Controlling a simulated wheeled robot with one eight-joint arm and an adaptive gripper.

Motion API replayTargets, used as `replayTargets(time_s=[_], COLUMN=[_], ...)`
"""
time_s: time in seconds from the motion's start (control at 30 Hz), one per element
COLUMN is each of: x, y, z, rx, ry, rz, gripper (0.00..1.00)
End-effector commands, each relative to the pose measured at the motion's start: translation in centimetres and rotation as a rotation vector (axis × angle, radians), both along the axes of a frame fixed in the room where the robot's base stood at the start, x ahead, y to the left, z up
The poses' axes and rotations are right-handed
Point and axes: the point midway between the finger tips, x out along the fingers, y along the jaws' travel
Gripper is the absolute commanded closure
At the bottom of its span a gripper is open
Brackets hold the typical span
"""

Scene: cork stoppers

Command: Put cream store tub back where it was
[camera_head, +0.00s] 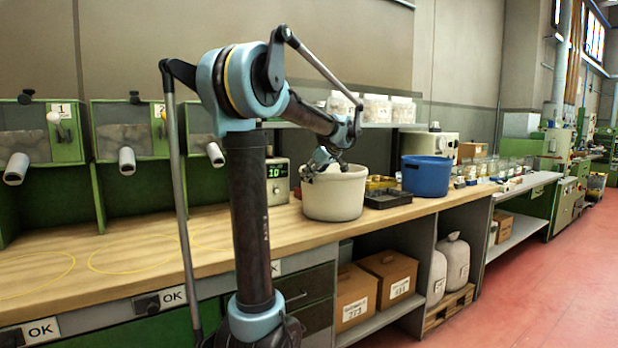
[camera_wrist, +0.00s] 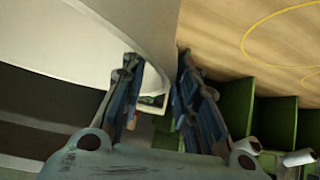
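The cream store tub (camera_head: 334,200) appears to stand upright on the wooden bench (camera_head: 215,236), near its front edge and left of a blue tub. My gripper (camera_head: 318,163) is at the upper left rim of the cream tub. In the wrist view, the cream tub's pale wall and curved rim (camera_wrist: 145,30) fill the upper left. My gripper's fingers (camera_wrist: 158,85) are spread there, with a visible gap between them. The left finger overlaps the tub's rim and the right finger is beside the outer wall. Contact with the wall is unclear.
The blue tub (camera_head: 426,176) and a dark tray (camera_head: 387,198) are right of the cream tub. A display box (camera_head: 278,180) is behind it to the left. Yellow rings (camera_head: 130,252) mark the clear left bench. Green machines (camera_head: 127,150) with spouts line the back.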

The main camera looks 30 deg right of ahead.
Motion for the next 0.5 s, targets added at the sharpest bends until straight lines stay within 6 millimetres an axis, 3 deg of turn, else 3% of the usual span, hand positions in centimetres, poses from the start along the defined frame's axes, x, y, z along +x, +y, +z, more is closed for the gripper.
replayTargets(time_s=[0.5], x=[-6.4], y=[-1.3], z=[6.1], rx=[0.0], ry=[0.0], rz=[-0.003], gripper=[0.72])
